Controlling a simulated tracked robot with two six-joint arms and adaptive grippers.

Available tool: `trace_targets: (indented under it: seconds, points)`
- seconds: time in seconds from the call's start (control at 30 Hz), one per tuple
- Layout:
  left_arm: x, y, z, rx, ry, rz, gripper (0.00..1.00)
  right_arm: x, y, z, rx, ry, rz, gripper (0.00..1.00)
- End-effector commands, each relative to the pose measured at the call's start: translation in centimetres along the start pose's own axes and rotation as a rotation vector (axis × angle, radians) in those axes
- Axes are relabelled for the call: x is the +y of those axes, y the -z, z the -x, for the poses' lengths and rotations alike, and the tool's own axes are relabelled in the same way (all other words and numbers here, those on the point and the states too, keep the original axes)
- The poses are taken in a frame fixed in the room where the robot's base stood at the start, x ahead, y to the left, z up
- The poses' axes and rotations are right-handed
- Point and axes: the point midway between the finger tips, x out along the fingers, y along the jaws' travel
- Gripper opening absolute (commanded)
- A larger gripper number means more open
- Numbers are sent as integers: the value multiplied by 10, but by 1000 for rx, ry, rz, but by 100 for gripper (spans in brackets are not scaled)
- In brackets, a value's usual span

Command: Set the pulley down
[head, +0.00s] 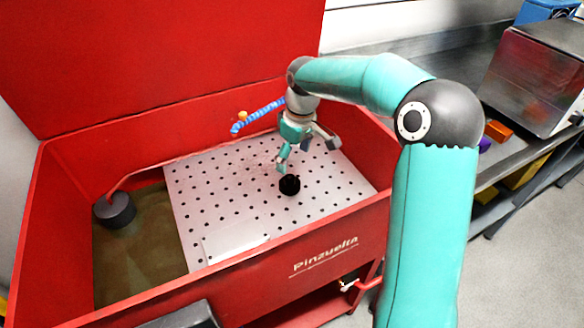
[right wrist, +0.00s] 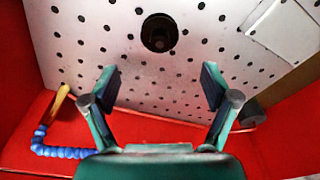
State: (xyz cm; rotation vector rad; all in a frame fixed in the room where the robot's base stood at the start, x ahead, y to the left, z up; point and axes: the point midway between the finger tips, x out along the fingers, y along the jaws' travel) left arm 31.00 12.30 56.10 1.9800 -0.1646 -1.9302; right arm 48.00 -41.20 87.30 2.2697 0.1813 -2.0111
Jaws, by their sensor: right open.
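The pulley (head: 289,185) is a small, dark round part on the white perforated plate (head: 215,185) inside the red parts washer. In the right wrist view the pulley (right wrist: 159,33) shows from above with a hole or hub at its middle, beyond the fingertips. My right gripper (head: 293,160) is over the plate, just behind the pulley in the head view. My left gripper is not in view.
A blue segmented hose (head: 258,115) with an orange nozzle stands at the washer's back wall. A dark cylinder (head: 115,209) sits in the brownish basin at left. A pale flat panel (head: 236,241) lies at the plate's front. The red rim (head: 330,228) surrounds everything.

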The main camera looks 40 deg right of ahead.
Motion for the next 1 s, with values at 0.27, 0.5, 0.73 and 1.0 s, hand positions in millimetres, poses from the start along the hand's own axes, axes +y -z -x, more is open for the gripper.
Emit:
trace_targets:
  seconds: [0.27,0.5,0.73,1.0]
  points:
    - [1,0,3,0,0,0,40,0,0,30,1,0,-1,86]
    - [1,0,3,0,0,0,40,0,0,32,0,0,-1,86]
    - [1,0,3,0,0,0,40,1,-1,32,0,0,-1,86]
    - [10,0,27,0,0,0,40,1,2,57,0,-1,-1,86]
